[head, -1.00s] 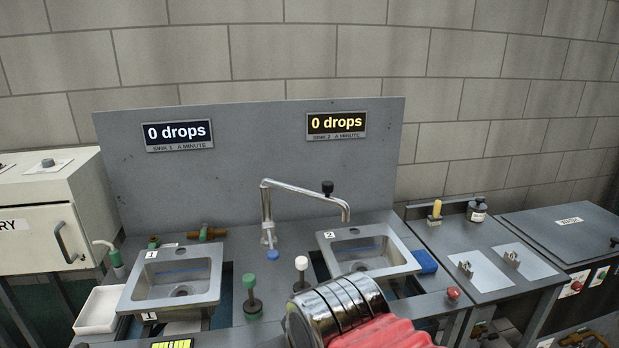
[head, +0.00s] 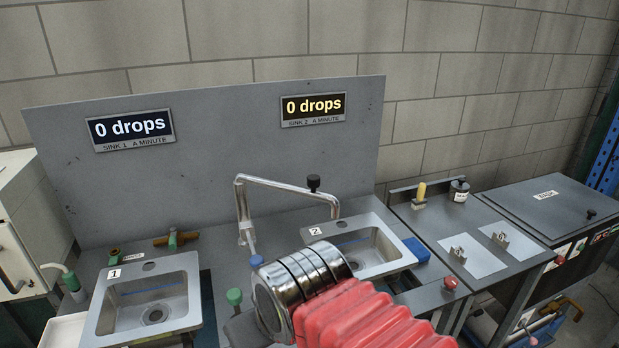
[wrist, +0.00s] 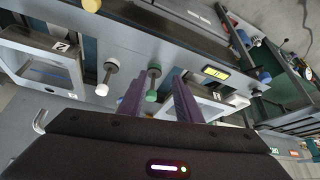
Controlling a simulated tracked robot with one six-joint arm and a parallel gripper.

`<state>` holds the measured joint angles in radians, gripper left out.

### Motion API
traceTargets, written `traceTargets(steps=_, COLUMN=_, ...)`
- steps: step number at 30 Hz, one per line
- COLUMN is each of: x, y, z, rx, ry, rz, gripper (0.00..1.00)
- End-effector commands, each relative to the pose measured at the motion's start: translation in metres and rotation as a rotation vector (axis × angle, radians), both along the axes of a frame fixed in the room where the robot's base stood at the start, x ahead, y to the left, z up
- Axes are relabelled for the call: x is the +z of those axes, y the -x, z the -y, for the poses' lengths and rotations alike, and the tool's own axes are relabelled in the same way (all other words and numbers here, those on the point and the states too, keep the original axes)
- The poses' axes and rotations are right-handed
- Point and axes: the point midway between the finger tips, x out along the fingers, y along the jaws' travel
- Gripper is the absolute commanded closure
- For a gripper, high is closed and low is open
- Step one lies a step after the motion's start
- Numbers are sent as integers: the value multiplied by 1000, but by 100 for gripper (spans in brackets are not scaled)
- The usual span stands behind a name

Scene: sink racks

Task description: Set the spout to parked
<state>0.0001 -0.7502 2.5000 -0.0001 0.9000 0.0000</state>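The spout (head: 290,187) is a bent chrome pipe on an upright (head: 242,215) between the two sinks. It reaches to the right, and its tip hangs over the left part of sink 2 (head: 392,262). A black knob (head: 313,183) stands on top near its outer end. My gripper (wrist: 158,98) shows in the wrist view as two purple fingers held apart, with nothing held between them. A green knob (wrist: 153,96) shows in the gap; I cannot tell its distance. In the head view my arm hides the gripper's fingers. No parked mark is readable.
Sink 1 (head: 152,308) lies at left. A green-topped knob (head: 234,297) stands between the sinks. A grey back panel (head: 220,125) with two displays reading 0 drops rises behind. A blue sponge-like block (head: 416,250) and a red button (head: 450,283) are right of sink 2.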

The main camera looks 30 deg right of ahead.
Motion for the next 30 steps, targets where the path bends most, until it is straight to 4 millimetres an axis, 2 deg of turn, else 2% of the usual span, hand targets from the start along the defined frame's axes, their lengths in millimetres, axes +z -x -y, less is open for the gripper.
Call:
traceTargets(steps=2, x=0, y=0, z=0, rx=0, ry=0, rz=0, gripper=69)
traceTargets(steps=5, x=1, y=-1, z=0, rx=-1, ry=0, rz=0, gripper=62)
traceTargets(steps=8, x=7, y=-5, z=3, rx=-6, ry=0, rz=-1, gripper=56)
traceTargets(steps=11, x=19, y=-15, z=10, rx=-21, ry=0, rz=-7, gripper=56)
traceTargets(steps=20, x=87, y=-73, z=53, rx=-88, ry=3, rz=-33, gripper=56)
traceTargets(steps=30, x=154, y=-140, z=126, rx=-160, ry=0, rz=-64, gripper=56)
